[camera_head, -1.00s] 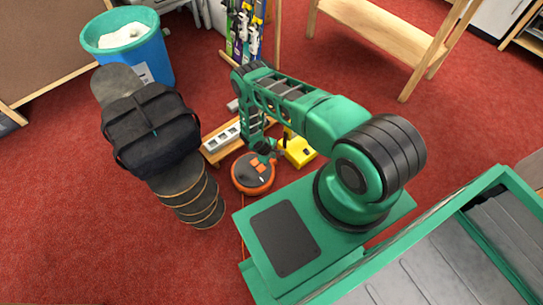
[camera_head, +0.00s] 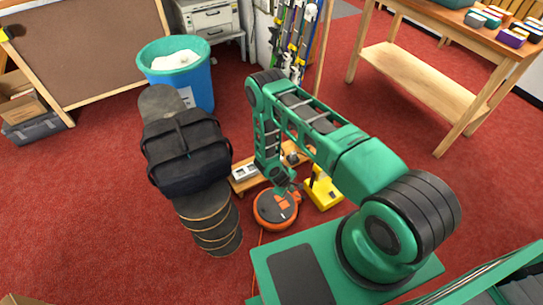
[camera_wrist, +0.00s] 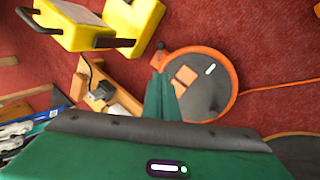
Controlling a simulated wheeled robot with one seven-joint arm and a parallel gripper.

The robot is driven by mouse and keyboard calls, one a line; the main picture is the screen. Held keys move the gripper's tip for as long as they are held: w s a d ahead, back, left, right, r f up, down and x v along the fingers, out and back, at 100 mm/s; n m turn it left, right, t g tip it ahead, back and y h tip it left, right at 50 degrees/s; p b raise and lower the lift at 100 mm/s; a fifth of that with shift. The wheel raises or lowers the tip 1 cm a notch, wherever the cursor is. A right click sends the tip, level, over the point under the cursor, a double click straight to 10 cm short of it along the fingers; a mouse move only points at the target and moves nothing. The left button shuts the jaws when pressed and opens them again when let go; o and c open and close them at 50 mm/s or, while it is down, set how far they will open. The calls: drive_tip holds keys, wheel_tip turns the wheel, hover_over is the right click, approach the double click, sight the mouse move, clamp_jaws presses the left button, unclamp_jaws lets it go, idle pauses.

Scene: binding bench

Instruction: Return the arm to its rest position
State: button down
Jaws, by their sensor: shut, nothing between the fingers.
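My green arm reaches out from its base on the right and bends down at the elbow in the head view. My gripper (camera_head: 282,187) hangs low, just above or beside a round orange-and-dark reel (camera_head: 276,208). Its narrow green fingers (camera_wrist: 163,84) are together and empty in the wrist view, in front of the reel (camera_wrist: 207,88). Whether the fingertips touch the reel cannot be told.
A yellow object (camera_head: 324,190) stands close right of the reel. A power strip (camera_head: 245,172) on a wooden board lies behind. A black bag (camera_head: 186,155) on skateboards and a blue bin (camera_head: 186,80) are left. A wooden workbench (camera_head: 440,75) stands back right. Red floor is open between.

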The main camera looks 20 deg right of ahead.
drive_tip(key=w+d+r+m, duration=0.2)
drive_tip(key=d+r, duration=0.1)
drive_tip(key=r, duration=0.8)
drive_tip(key=w+d+r+m+g, duration=0.1)
drive_tip(key=w+d+r, duration=0.15)
drive_tip(key=r, duration=0.95)
drive_tip(key=w+d+r+m, duration=0.2)
drive_tip(key=d+r, duration=0.2)
drive_tip(key=r, duration=0.7)
drive_tip(key=s+d+r+m, duration=0.1)
drive_tip(key=s+r, duration=0.2)
drive_tip(key=r, duration=0.3)
drive_tip(key=s+d+r+m+g, duration=0.1)
drive_tip(key=s+r, duration=0.1)
drive_tip(key=r, duration=0.4)
drive_tip(key=s+d+r+m, duration=0.1)
drive_tip(key=s+r, duration=0.2)
drive_tip(key=r, duration=0.2)
drive_tip(key=s+a+r+m+y, duration=0.1)
drive_tip(key=s+r, duration=0.5)
drive_tip(key=s, duration=0.3)
drive_tip(key=s+a+r+m+y, duration=0.1)
drive_tip(key=s+r+m+y, duration=0.1)
drive_tip(key=s+r, duration=0.4)
drive_tip(key=s+a+r+m+y, duration=0.1)
drive_tip(key=s+r, duration=0.4)
drive_tip(key=s, duration=0.8)
drive_tip(key=shift+s+a+r+m, duration=0.35)
drive_tip(key=shift+s+r+m, duration=0.05)
drive_tip(key=shift+m, duration=0.2)
